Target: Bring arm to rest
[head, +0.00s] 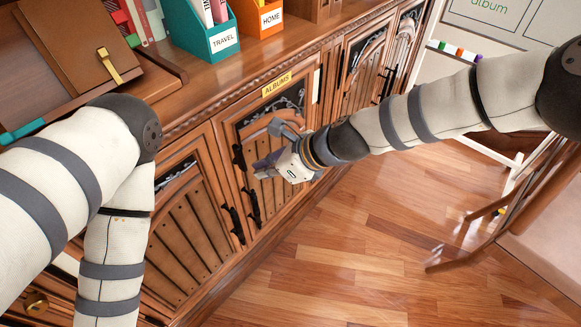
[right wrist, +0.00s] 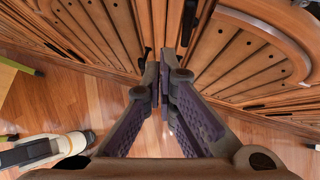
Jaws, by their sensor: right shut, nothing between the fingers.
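My right arm (head: 420,115) reaches in from the right in the head view. Its gripper (head: 262,170) is in front of the cabinet door (head: 275,110) under the yellow ALBUMS label (head: 277,84). In the right wrist view the fingers of the right gripper (right wrist: 160,80) are together at the tips, with nothing between them. Dark door handles (head: 253,207) are close below the gripper; I cannot tell whether it touches the door. My left arm (head: 75,180) comes in from the left and bends downward; its gripper is out of view.
A teal TRAVEL box (head: 222,42) and an orange HOME box (head: 270,20) stand on the cabinet top. A brown album or stand (head: 75,50) is at the upper left. A whiteboard (head: 500,30) stands at the upper right, and a wooden ladder or chair part (head: 465,235) below it. The wood floor (head: 370,250) between is clear.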

